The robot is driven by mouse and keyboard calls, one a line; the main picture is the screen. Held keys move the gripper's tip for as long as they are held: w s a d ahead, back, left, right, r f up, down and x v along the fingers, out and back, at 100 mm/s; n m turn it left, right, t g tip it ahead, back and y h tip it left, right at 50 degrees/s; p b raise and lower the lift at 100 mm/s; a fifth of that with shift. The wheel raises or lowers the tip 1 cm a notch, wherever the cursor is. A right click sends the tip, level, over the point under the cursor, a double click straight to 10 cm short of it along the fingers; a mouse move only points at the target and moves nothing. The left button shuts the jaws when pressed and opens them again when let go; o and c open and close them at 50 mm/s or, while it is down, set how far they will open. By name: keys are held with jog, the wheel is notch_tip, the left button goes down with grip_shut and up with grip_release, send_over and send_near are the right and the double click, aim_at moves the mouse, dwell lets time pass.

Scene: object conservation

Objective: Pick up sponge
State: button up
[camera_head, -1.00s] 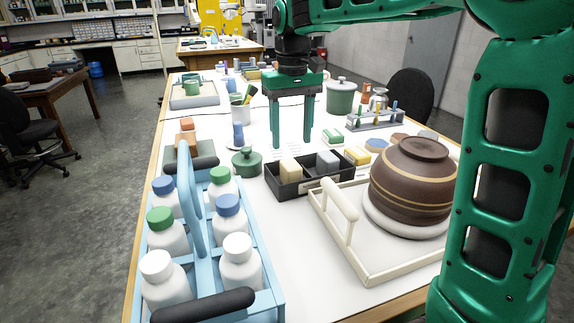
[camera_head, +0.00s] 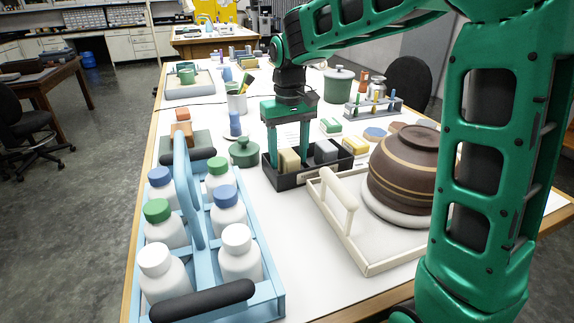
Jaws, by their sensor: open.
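My gripper (camera_head: 289,161) is open and points straight down over the black tray (camera_head: 310,178). A tan, block-shaped sponge (camera_head: 289,161) stands in the tray's left part, between the two fingers as seen here. One finger is on its left and one on its right. I cannot tell whether they touch it. The fingertips are low, and the tray's front wall hides the sponge's lower part. A grey block (camera_head: 325,151) sits in the tray's right part.
A cream tray (camera_head: 378,264) with a brown pot (camera_head: 405,170) stands right of the black tray. A blue bottle carrier (camera_head: 268,280) with several white bottles is at front left. A green lidded dish (camera_head: 243,152) is close left. Bare tabletop (camera_head: 285,220) lies in front.

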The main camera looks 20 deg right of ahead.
aim_at(288, 154)
jog(key=shift+f, duration=0.8)
jog(key=shift+c, duration=0.3)
jog(key=c, duration=1.1)
jog(key=shift+o, duration=0.2)
jog(key=shift+r, duration=0.55)
notch_tip(288, 154, up, 4)
jog(key=shift+s+a+f, duration=0.1)
jog(key=shift+a+f, duration=0.05)
jog(key=shift+f, duration=0.1)
jog(key=s+a+r, duration=0.6)
jog(key=a, duration=0.3)
jog(key=shift+s+r, duration=0.25)
jog(key=shift+s, duration=0.1)
